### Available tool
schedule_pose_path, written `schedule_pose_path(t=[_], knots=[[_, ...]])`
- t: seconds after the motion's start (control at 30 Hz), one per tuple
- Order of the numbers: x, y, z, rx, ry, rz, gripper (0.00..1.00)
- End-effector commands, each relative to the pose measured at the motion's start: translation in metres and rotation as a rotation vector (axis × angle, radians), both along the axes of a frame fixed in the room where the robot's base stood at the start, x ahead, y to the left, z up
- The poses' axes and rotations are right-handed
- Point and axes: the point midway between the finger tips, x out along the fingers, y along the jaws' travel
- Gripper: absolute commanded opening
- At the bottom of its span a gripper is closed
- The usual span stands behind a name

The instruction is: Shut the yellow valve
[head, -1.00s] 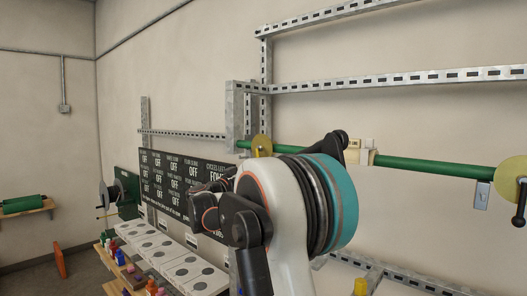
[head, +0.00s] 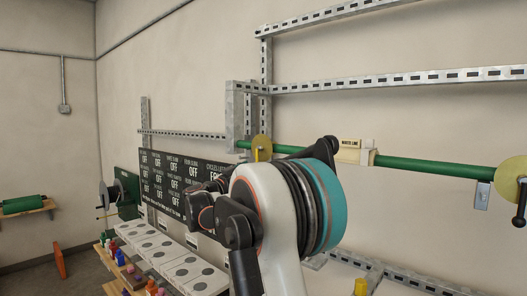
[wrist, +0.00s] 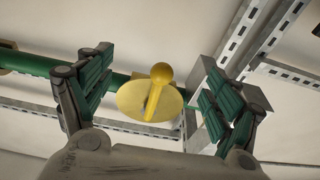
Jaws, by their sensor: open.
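The yellow valve, a pale yellow disc with a yellow round-knobbed handle (wrist: 155,97), sits on the green pipe in the wrist view. In the head view the valve (head: 262,148) shows just above my arm, at the pipe's left part. My gripper (wrist: 155,58) is open, with one green-padded finger on each side of the valve in the wrist view. No contact with the handle is visible. My arm hides the gripper in the head view.
The green pipe (head: 430,165) runs along the wall under metal rails (head: 400,82). A label plate (head: 351,150) hangs by the pipe. Another yellow disc (head: 510,178) with a black handle (head: 520,203) is at far right. A dark status board (head: 170,180) stands left of my arm.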

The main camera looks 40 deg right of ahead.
Motion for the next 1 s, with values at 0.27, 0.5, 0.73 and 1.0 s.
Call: schedule_pose_path(t=[0.27,0.5,0.73,1.0], knots=[[-0.001,0.015,0.000,0.000,0.000,0.001,0.83],[-0.002,0.037,0.000,0.000,0.000,0.001,0.83],[-0.004,0.057,0.000,0.000,0.000,0.001,0.83],[-0.006,0.081,0.000,0.000,-0.001,0.001,0.83]])
